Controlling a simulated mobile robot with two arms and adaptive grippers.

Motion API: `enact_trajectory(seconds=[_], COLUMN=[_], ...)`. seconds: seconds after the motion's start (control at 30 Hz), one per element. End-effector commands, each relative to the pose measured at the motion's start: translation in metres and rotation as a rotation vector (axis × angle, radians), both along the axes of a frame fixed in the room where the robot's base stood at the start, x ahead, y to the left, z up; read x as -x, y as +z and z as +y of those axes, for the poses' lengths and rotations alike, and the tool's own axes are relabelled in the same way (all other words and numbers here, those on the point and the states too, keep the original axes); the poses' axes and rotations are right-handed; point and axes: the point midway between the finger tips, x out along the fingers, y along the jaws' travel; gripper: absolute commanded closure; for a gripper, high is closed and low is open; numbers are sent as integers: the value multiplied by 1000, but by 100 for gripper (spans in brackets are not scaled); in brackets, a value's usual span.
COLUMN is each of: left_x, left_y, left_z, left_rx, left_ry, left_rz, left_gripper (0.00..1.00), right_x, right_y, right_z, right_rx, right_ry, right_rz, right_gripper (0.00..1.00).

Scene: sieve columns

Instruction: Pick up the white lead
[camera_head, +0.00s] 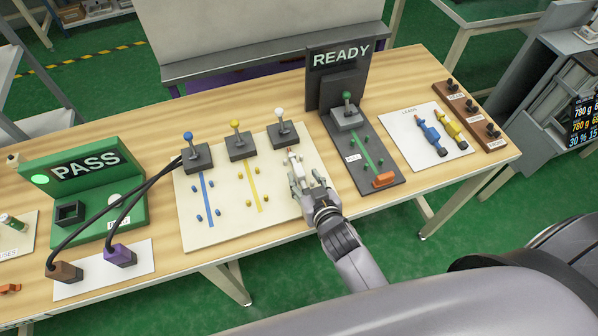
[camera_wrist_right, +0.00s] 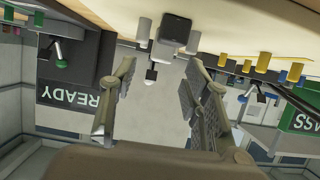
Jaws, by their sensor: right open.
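A small whitish piece (camera_head: 293,158), which looks like the white lead, lies on the cream board (camera_head: 225,222) in front of the white-knobbed switch (camera_head: 283,133). It is partly hidden by my right gripper (camera_head: 305,178). The right gripper is open, its fingers spread just in front of the piece. In the right wrist view, the open fingers (camera_wrist_right: 163,100) have nothing gripped between them. Beyond them is a dark block (camera_wrist_right: 176,32) between pale pegs (camera_wrist_right: 143,30); I cannot tell if it is the lead's end. My left gripper is not in view.
A blue lead (camera_head: 431,138) and a yellow lead (camera_head: 450,129) lie on a white mat (camera_head: 400,142) at right. The dark READY station (camera_head: 341,77) stands close right of my gripper. A green PASS station (camera_head: 84,180) and black cables stand at left.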

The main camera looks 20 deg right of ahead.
Motion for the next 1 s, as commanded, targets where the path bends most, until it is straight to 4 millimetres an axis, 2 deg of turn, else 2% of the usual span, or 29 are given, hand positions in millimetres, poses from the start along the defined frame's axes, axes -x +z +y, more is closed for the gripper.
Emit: enact_trajectory(seconds=[0.4,0.7,1.0], left_x=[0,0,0], left_y=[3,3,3], left_z=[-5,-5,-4], left_rx=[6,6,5], left_ry=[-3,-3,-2], left_rz=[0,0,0], left_gripper=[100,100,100], right_x=[-50,-53,-53], right_y=[-20,-22,-22], right_z=[2,2,2], right_rx=[0,-1,-1], right_ry=[0,0,0], right_rz=[-1,0,0], right_gripper=[57,57,77])
